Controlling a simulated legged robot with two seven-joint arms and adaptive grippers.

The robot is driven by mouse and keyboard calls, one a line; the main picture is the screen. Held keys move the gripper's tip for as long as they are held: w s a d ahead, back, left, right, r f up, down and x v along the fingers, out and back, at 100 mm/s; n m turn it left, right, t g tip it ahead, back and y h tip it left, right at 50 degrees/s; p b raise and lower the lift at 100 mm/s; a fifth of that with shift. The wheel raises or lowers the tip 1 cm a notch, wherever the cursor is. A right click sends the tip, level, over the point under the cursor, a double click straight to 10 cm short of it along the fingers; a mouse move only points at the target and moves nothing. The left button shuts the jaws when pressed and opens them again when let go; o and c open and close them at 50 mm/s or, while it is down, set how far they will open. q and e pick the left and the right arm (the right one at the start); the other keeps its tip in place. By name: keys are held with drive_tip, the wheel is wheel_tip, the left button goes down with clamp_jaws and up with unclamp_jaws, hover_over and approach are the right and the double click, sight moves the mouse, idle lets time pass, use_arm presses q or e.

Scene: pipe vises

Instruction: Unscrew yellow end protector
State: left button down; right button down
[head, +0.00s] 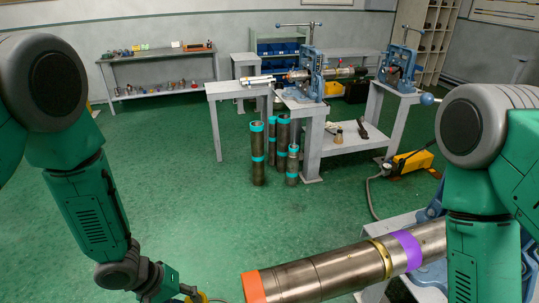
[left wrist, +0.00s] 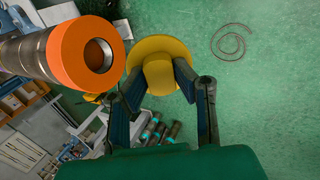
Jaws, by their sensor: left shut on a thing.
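The yellow end protector (left wrist: 160,48) is a round flanged cap in the left wrist view. My left gripper (left wrist: 158,76) is shut on its narrower hub. The protector is beside the orange end (left wrist: 82,50) of a metal pipe (left wrist: 22,55), and its near rim looks partly behind that end. The pipe's open bore shows, so the protector is off this end. In the head view the pipe (head: 325,275) lies at the lower right, with a brass-coloured ring and a purple band (head: 408,250). A little of the yellow protector (head: 201,297) shows at the bottom edge. My right gripper is out of view.
Several upright pipes with teal bands (head: 257,155) stand by a grey bench (head: 345,150) with blue vises (head: 310,75). A yellow pump (head: 412,162) with a hose sits on the floor at right. The green floor at left centre is clear.

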use_arm(q)
drive_tip(key=g+y, duration=0.1)
drive_tip(key=y, duration=0.2)
drive_tip(key=shift+y, duration=0.3)
drive_tip(key=shift+w+y+b, duration=0.1)
drive_tip(key=shift+y+b, duration=0.35)
drive_tip(key=shift+y, duration=0.15)
drive_tip(key=shift+a+g, duration=0.1)
drive_tip(key=shift+g, duration=0.2)
